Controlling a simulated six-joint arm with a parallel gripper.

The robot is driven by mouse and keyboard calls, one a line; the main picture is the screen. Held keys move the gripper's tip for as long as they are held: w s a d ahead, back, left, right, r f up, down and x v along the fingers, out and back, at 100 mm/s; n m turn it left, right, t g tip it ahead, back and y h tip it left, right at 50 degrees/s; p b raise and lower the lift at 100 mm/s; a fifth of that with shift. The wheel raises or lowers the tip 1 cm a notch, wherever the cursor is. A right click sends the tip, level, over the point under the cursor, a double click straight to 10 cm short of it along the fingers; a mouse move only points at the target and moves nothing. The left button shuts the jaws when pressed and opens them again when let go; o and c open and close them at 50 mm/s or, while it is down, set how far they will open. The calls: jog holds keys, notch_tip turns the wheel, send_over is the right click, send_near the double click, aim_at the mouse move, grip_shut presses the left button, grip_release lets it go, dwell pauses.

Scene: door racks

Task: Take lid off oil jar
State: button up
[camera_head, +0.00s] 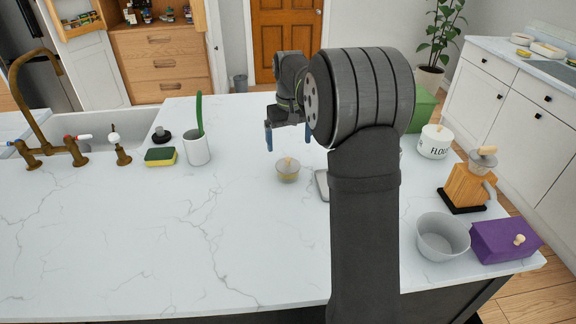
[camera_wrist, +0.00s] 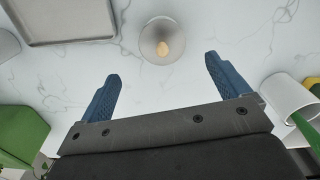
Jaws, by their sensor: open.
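A small round jar (camera_head: 288,176) with a pale lid and light knob (camera_head: 287,163) stands upright on the white marble counter, just left of my arm in the head view. I take it to be the oil jar. In the wrist view the jar (camera_wrist: 162,41) is seen from above, with its tan knob (camera_wrist: 163,48) near its middle. My gripper (camera_wrist: 162,80) is open and empty, its two blue fingers spread apart. The jar lies beyond the fingertips, roughly centred between them, and nothing touches it. In the head view my gripper (camera_head: 287,135) hangs above and behind the jar.
A grey tray (camera_wrist: 68,40) lies beside the jar, partly hidden by my arm in the head view. A white cup (camera_head: 196,148) with a green item and a sponge (camera_head: 160,157) stand left. A flour canister (camera_head: 435,141), grey bowl (camera_head: 442,237) and purple box (camera_head: 506,241) stand right. The front-left counter is clear.

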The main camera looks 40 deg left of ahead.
aim_at(288, 158)
notch_tip(288, 158, down, 7)
jog(key=shift+s+a+f, duration=0.1)
jog(key=shift+a+f, duration=0.05)
jog(key=shift+f, duration=0.05)
dwell(0.3)
jog(key=shift+c, duration=0.2)
jog(key=c, duration=1)
